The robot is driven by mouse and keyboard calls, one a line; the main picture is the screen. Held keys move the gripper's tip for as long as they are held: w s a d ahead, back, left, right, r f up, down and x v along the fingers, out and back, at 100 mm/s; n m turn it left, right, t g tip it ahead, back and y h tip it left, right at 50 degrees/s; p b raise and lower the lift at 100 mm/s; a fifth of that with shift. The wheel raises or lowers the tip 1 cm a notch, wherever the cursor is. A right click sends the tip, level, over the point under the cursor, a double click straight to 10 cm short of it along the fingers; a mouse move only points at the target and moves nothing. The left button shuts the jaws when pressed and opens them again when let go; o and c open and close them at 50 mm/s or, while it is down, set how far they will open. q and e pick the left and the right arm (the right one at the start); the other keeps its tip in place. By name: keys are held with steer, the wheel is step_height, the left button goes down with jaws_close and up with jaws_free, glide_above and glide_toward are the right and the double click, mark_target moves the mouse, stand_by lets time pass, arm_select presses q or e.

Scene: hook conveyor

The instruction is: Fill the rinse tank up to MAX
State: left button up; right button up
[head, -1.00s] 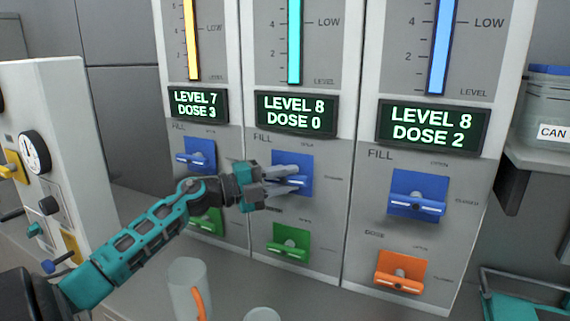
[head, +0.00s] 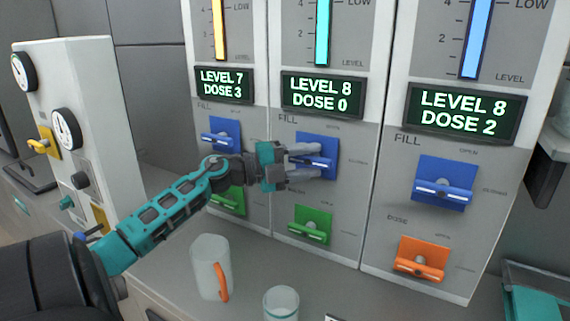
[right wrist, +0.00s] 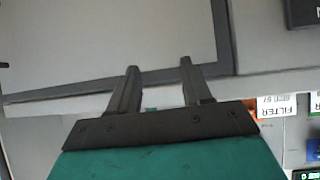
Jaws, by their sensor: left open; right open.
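Three tank columns stand side by side in the head view; no name marks which is the rinse tank. The middle display (head: 322,95) reads LEVEL 8, DOSE 0. The left display (head: 224,84) reads LEVEL 7, DOSE 3, and the right display (head: 464,113) reads LEVEL 8, DOSE 2. Each has a blue FILL lever. My left gripper (head: 318,160) is open, its fingers at the middle FILL lever (head: 331,147), partly covering it; contact is unclear. My right gripper (right wrist: 159,64) is open and empty in the right wrist view. The MAX marks are out of view.
Green levers (head: 311,226) sit below the left and middle FILL levers, an orange lever (head: 420,259) below the right one (head: 443,184). A mug with an orange handle (head: 209,266) and a glass (head: 281,303) stand on the counter. A panel with gauges (head: 66,128) is at left.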

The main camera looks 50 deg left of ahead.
arm_select(q)
steer(key=v, duration=1.2)
steer(key=shift+s+a, duration=0.15)
steer(key=shift+s, duration=0.05)
stand_by(1.0)
